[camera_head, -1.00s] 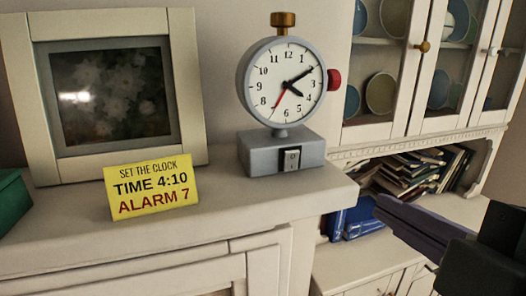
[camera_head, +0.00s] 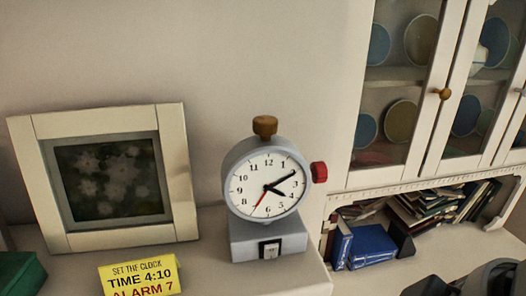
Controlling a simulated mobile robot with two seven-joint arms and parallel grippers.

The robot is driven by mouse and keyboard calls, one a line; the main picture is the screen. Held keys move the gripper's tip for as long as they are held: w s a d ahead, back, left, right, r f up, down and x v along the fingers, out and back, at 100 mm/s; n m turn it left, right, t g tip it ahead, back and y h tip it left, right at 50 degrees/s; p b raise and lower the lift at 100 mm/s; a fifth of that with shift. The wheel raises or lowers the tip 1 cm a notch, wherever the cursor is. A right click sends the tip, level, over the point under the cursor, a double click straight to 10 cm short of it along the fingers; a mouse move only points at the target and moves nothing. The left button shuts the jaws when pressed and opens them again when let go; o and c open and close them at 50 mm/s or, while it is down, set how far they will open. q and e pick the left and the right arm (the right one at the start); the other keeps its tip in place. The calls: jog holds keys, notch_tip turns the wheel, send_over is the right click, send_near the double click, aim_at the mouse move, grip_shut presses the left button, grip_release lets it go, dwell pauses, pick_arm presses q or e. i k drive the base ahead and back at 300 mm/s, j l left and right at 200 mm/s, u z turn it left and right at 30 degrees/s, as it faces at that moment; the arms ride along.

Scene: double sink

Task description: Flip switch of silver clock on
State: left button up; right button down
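The silver clock (camera_head: 247,207) stands upright on the mantel shelf, near its right end, with a white face, a brown knob (camera_head: 265,125) on top and a red knob (camera_head: 319,172) at its right. Its black hands read about 4:10 and the red hand points near 7. The switch (camera_head: 270,249) is a pale rocker in a dark frame on the front of the grey base; its position is too small to tell. My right gripper (camera_head: 465,284) shows only partly, dark, at the bottom right, well apart from the clock. My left gripper is out of view.
A yellow card (camera_head: 140,276) reading time 4:10 and alarm 7 stands left of the clock. A framed picture (camera_head: 178,165) leans behind it, with a green box (camera_head: 20,275) at far left. A glass-door cabinet (camera_head: 433,105) and blue books (camera_head: 372,247) are at right.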

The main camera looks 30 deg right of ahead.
aim_at(271, 251)
jog(key=l+u, duration=0.25)
jog(key=l, duration=0.25)
jog(key=k+l+u, duration=0.1)
jog(key=l+u, duration=0.15)
jog(key=l, duration=0.2)
jog(key=k+l+u, duration=0.1)
jog(key=l+u, duration=0.15)
jog(key=l, duration=0.25)
jog(key=k+l+u, duration=0.25)
jog(key=l, duration=0.2)
jog(key=i, duration=0.1)
